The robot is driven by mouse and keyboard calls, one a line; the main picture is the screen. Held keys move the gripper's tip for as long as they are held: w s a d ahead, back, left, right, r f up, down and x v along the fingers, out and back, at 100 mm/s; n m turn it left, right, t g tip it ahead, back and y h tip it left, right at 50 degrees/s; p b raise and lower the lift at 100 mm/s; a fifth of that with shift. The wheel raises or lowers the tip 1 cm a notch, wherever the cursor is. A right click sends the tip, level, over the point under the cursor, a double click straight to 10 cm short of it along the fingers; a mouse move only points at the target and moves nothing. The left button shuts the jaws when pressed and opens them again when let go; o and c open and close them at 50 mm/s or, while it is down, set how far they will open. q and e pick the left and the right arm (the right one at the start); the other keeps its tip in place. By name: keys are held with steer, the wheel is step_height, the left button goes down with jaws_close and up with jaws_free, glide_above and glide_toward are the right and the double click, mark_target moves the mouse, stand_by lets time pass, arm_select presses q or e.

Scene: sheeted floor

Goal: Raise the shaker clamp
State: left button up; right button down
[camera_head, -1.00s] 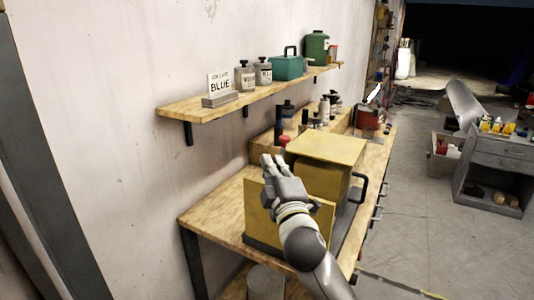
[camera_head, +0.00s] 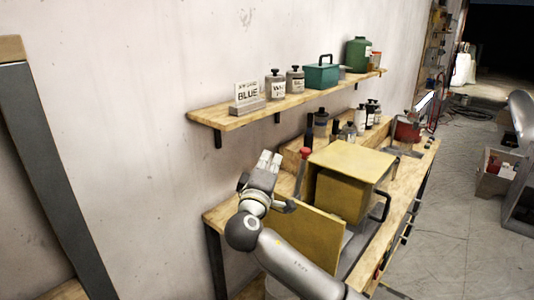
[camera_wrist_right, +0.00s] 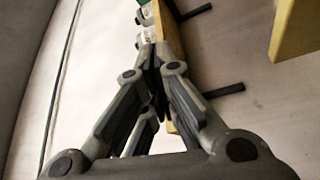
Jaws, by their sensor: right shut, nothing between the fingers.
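A yellow box-shaped machine (camera_head: 352,157), probably the shaker, stands on the wooden bench. A yellow panel (camera_head: 308,238) stands in front of it, its left part behind my arm. A red-topped upright rod (camera_head: 305,153) rises at the box's left; I cannot tell whether it belongs to the clamp. No clamp shows clearly, and the inside of the box is hidden. My right gripper (camera_head: 269,160) is shut and empty, left of the rod and apart from it, fingers pointing up toward the wall. In the right wrist view its fingers (camera_wrist_right: 155,62) meet at the tips. My left gripper is not in view.
A wall shelf (camera_head: 240,119) with a BLUE sign, bottles and a teal box (camera_head: 321,75) hangs behind the gripper. Several bottles (camera_head: 349,131) stand at the back of the bench (camera_head: 226,213). A red can (camera_head: 407,130) is farther along.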

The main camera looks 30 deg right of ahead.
arm_select(q)
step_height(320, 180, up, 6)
steer(key=p, duration=0.6)
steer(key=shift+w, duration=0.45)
arm_select(e)
steer(key=w+d, duration=0.3)
steer(key=d, duration=0.5)
steer(key=shift+w, duration=0.4)
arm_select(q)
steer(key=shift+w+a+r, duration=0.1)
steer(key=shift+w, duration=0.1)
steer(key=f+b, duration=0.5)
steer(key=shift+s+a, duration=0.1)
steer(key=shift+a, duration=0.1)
arm_select(e)
steer(key=shift+m+h, duration=0.3)
steer(key=shift+m, duration=0.5)
steer(key=s, duration=0.1)
steer(key=s+d, duration=0.1)
steer(key=s, duration=0.2)
steer(key=shift+d+f, duration=0.1)
steer(key=shift+d, duration=0.25)
steer(key=shift+w, duration=0.1)
